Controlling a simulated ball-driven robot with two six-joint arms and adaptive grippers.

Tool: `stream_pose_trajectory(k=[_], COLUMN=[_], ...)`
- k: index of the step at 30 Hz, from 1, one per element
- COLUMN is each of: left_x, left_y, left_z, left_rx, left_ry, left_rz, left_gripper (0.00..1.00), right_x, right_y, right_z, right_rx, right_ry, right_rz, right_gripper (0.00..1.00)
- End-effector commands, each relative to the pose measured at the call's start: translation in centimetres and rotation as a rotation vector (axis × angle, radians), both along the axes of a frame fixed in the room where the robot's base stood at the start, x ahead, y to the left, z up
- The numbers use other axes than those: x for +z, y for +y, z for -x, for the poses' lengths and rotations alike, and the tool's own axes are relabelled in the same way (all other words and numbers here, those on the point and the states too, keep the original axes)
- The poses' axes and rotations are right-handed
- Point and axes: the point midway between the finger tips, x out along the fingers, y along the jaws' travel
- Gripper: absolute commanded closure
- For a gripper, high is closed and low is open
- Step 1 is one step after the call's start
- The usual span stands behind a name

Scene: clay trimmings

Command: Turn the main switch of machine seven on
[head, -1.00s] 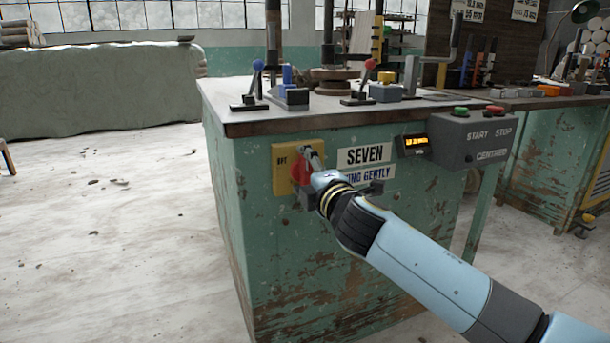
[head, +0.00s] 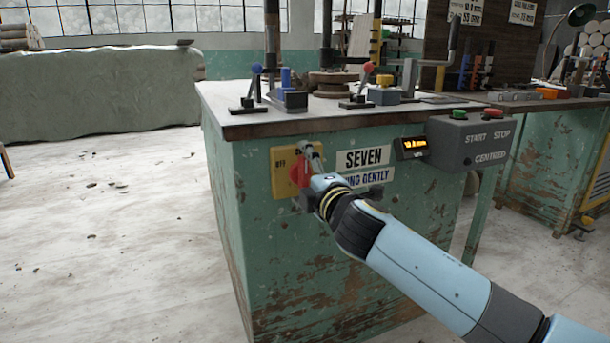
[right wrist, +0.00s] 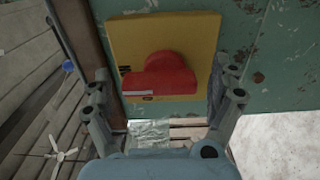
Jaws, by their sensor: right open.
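The main switch is a red rotary handle (head: 298,175) on a yellow plate (head: 281,184), on the green front of the machine labelled SEVEN (head: 363,158). OFF is printed at the plate's left. In the right wrist view the red handle (right wrist: 160,77) has a white line and points left, toward the machine's top edge and small dark letters on the yellow plate (right wrist: 193,28). My right gripper (head: 308,176) is open at the switch, with one finger on each side of the handle; contact cannot be told. It partly hides the switch. My left gripper is not in view.
A grey START/STOP box (head: 470,144) and a small lit display (head: 411,147) are right of the switch. Levers and blocks stand on the machine's top (head: 235,117). Another green bench (head: 554,165) is at the right. The floor (head: 110,220) at left is mostly clear.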

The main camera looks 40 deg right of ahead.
Motion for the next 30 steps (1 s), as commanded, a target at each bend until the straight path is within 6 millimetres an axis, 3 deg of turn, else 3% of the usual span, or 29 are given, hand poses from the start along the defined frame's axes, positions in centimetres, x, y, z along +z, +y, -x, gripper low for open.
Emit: stream_pose_trajectory(k=[4, 8, 21, 30], left_x=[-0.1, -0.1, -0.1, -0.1], left_y=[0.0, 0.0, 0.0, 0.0], left_z=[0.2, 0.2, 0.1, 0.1], left_rx=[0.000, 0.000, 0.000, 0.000], left_ry=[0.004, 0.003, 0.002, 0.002], left_rz=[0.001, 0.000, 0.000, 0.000], left_gripper=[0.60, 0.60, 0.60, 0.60], right_x=[0.0, -0.1, -0.1, 0.0], right_y=[0.1, 0.4, 2.5, 2.8], right_z=[0.2, 1.6, 10.3, 11.7], right_rx=[0.000, 0.000, 0.000, 0.000], right_ry=[0.000, 0.001, 0.002, 0.000], right_rz=[0.001, 0.001, 0.001, 0.000], right_gripper=[0.08, 0.08, 0.08, 0.08])
